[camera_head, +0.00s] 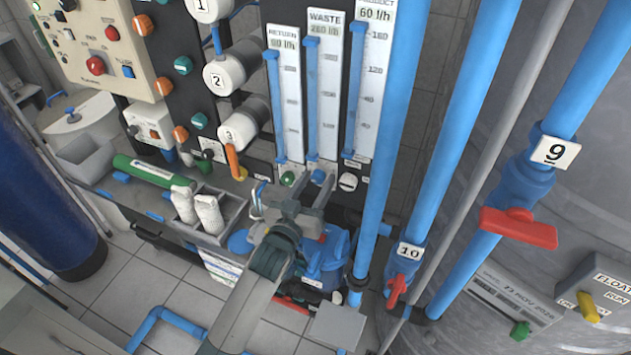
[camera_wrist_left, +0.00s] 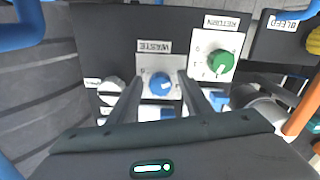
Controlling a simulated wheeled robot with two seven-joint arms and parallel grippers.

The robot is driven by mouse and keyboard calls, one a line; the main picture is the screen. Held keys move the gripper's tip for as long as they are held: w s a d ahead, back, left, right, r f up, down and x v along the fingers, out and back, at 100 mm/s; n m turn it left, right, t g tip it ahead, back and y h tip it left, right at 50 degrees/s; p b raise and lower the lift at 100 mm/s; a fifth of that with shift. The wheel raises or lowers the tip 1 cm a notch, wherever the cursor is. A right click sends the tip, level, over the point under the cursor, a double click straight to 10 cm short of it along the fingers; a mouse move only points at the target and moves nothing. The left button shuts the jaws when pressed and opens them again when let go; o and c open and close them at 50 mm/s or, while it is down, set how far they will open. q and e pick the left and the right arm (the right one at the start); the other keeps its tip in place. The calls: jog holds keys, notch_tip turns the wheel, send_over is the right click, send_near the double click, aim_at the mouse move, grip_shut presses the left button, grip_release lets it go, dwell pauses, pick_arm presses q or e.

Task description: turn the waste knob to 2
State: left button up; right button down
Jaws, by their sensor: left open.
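The waste knob (camera_wrist_left: 161,83) is a blue round knob on a white dial plate under a WASTE label (camera_wrist_left: 163,46) in the left wrist view. In the head view the waste knob (camera_head: 318,175) sits at the foot of the WASTE gauge (camera_head: 327,75). My left gripper (camera_head: 308,184) is open in front of the panel. In the left wrist view the fingers of my left gripper (camera_wrist_left: 160,78) point at the panel, one on each side of the waste knob. Nothing shows held between them. Whether they touch the knob I cannot tell. The dial numbers are too small to read.
The green return knob (camera_wrist_left: 220,62) is close by on the right in the left wrist view. A white knob (camera_wrist_left: 112,88) is on the left. In the head view, blue pipes (camera_head: 387,130) rise right of the gauges, and an orange-handled valve (camera_head: 234,160) is left.

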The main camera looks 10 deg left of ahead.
pick_arm(q)
jog(key=c, duration=1.1)
jog(key=shift+o, duration=0.2)
